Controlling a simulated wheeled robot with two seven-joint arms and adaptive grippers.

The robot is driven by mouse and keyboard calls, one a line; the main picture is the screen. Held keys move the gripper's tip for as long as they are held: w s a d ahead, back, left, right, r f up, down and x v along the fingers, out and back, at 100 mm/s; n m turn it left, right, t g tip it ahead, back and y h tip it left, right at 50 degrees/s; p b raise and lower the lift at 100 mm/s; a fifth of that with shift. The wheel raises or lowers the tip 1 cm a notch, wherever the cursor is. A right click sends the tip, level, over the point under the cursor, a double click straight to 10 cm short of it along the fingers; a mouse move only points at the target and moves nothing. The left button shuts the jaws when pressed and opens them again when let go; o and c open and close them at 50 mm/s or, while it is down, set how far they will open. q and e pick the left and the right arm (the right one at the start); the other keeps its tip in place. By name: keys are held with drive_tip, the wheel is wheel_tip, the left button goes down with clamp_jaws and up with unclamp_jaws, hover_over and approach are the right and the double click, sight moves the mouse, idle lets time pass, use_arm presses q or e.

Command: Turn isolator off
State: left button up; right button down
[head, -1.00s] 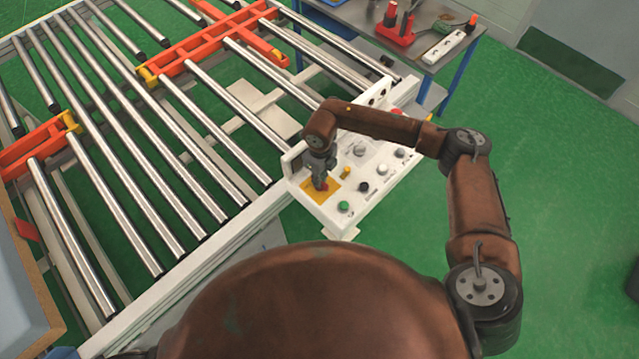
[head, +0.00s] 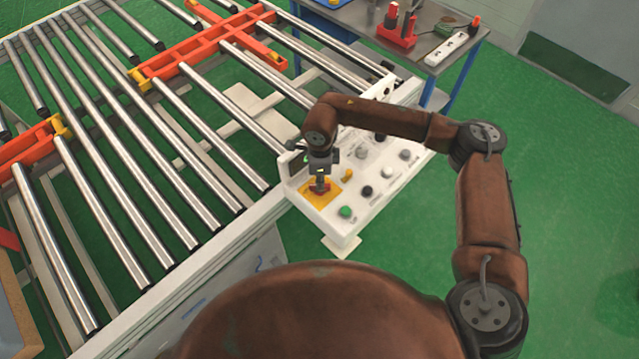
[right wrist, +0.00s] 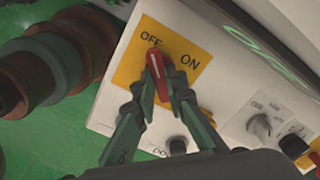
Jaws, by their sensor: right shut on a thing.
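The isolator is a red knob (right wrist: 157,76) on a yellow plate (right wrist: 205,50) marked OFF and ON. In the right wrist view the knob's top end lies just below the word OFF, with ON off to its right. The yellow plate also shows on the white control panel in the head view (head: 330,198). My right gripper (right wrist: 160,80) is shut on the red knob, one finger on each side. In the head view my right gripper (head: 320,188) points down over the plate and mostly hides the knob. My left gripper is not in view.
The white panel (head: 340,225) carries other controls, including a green button (head: 345,212), a black knob (head: 366,191) and a yellow part (head: 348,174). A roller conveyor (head: 150,170) lies to the left. A table with tools (head: 425,70) stands behind. Green floor is clear at right.

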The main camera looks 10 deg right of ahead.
drive_tip(key=shift+s, duration=0.1)
idle(0.4)
drive_tip(key=c, duration=2)
unclamp_jaws()
drive_tip(key=shift+o, duration=0.2)
wheel_tip(320, 180, up, 12)
drive_tip(key=shift+a, duration=0.1)
